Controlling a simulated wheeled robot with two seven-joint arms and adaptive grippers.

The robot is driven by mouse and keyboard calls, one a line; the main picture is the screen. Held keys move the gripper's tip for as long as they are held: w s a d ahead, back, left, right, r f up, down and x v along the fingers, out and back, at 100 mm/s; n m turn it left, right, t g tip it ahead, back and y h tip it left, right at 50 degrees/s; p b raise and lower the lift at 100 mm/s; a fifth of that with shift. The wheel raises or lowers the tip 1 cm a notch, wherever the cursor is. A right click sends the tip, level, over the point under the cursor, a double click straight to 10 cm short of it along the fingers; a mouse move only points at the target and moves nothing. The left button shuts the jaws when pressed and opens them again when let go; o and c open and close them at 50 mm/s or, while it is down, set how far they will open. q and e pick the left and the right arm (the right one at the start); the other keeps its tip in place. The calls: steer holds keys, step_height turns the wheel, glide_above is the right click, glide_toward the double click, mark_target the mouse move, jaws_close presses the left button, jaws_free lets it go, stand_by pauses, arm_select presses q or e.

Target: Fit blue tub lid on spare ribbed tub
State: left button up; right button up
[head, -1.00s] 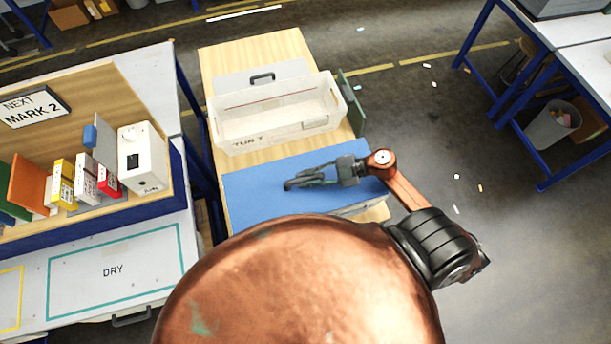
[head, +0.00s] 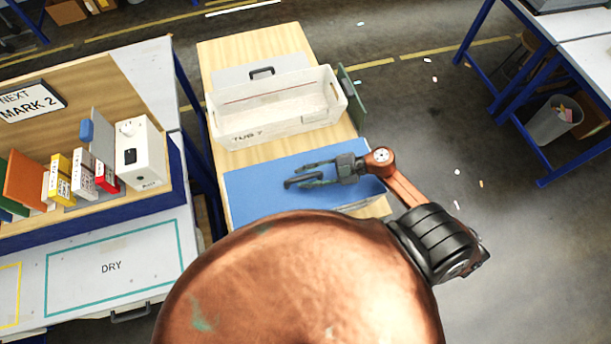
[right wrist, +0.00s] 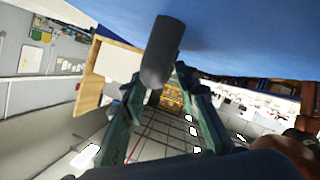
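A flat blue panel (head: 255,190), which looks like the blue tub lid, lies at the near end of the wooden table. A dark handle (head: 290,183) stands on it. My right gripper (head: 303,175) is over the panel, its fingers apart at the handle. In the right wrist view the grey handle (right wrist: 163,45) shows in front of the green fingers, against the blue surface (right wrist: 230,35). A pale strip shows under the panel's near right edge; whether this is the ribbed tub, I cannot tell. My left gripper is out of view.
An open white tub (head: 235,128) marked TUB 7 stands just beyond the panel. A grey lid (head: 230,77) with a dark handle lies behind it, and a green panel (head: 352,100) stands at its right. A bench (head: 75,285) with boxes is on the left.

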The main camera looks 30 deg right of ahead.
steer(key=shift+o, duration=0.7)
steer(key=shift+s+d, duration=0.1)
steer(key=shift+d, duration=0.1)
steer(key=v, duration=1.1)
steer(key=shift+s+d+r, duration=0.1)
steer(key=shift+s+d, duration=0.05)
steer(key=shift+d, duration=0.1)
steer(key=shift+r, duration=0.1)
